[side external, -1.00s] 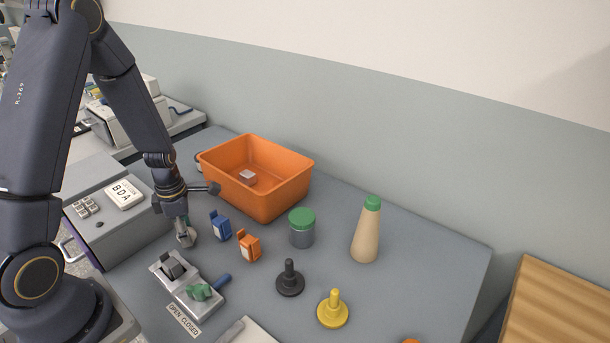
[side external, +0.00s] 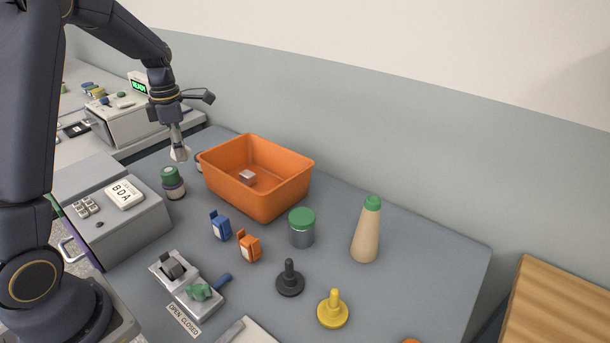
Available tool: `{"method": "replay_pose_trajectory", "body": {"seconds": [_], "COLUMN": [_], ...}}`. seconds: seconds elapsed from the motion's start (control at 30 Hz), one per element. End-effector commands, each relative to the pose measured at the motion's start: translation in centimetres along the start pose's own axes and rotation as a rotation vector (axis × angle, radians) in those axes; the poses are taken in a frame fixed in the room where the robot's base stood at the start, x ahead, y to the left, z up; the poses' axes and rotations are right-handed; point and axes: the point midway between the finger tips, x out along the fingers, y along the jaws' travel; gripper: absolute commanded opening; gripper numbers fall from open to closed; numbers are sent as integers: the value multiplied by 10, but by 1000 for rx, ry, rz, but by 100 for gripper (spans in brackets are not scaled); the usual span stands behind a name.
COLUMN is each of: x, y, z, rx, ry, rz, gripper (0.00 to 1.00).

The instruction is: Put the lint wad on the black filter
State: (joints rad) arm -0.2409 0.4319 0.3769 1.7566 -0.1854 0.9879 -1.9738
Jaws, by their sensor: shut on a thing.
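My gripper (side external: 179,149) is at the far left, in the air above and just behind a small green-lidded jar, left of the orange bin. It is shut on a small pale grey-white wad, which I take to be the lint wad (side external: 180,155); fingers and wad are small and hard to tell apart. A black round base with an upright stem (side external: 290,279) stands on the table in front of the bin, the only clearly black piece there. It may be the black filter, but I cannot be sure. My gripper is well away from it.
The orange bin (side external: 294,193) holds a small grey block (side external: 247,177). The green-lidded jar (side external: 172,184) stands below my gripper.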

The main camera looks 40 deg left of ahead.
Motion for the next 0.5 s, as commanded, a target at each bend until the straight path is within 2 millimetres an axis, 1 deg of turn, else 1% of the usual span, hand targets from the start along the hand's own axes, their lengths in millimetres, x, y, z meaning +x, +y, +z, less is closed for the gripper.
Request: {"method": "replay_pose_trajectory", "body": {"seconds": [0.03,0.1,0.23,0.3,0.37,0.47,0.5], "x": [-6,-13,-17,-13,-8,2,7], "y": [17,36,62,70,74,91,100], "z": [0,-2,-9,-14,-13,-5,1], "rx": [-18,-37,-68,-83,-89,-91,-91], "ry": [1,2,1,2,2,1,1], "rz": [2,1,0,-3,-2,-3,-1], "gripper": [38,38,38,38,38,38,38]}}
